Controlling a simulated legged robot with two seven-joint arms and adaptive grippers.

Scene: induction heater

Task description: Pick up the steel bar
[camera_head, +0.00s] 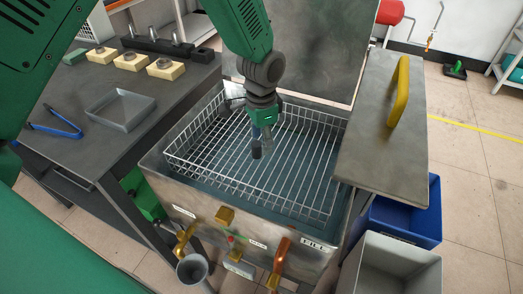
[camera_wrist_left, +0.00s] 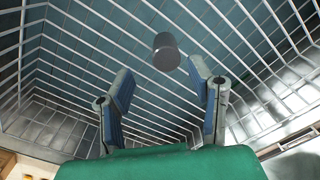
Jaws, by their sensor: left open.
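The steel bar (camera_head: 256,151) is a short dark grey cylinder inside the wire basket (camera_head: 188,167). In the left wrist view the steel bar (camera_wrist_left: 166,52) shows its round grey end, just beyond the fingertips and roughly between them. My left gripper (camera_head: 265,131) is over the basket, above and close to the bar, and partly hides it in the head view. In the left wrist view its two blue-padded fingers (camera_wrist_left: 161,82) are spread apart with nothing between them. I cannot tell whether the bar touches a finger. My right gripper is not in view.
The basket sits in a metal tank (camera_head: 165,190) with a raised lid behind. A metal panel with a yellow handle (camera_head: 400,92) is at the right. Blue tongs (camera_head: 55,130) and a grey tray (camera_head: 120,110) lie on the left table. Bins (camera_head: 405,220) stand at lower right.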

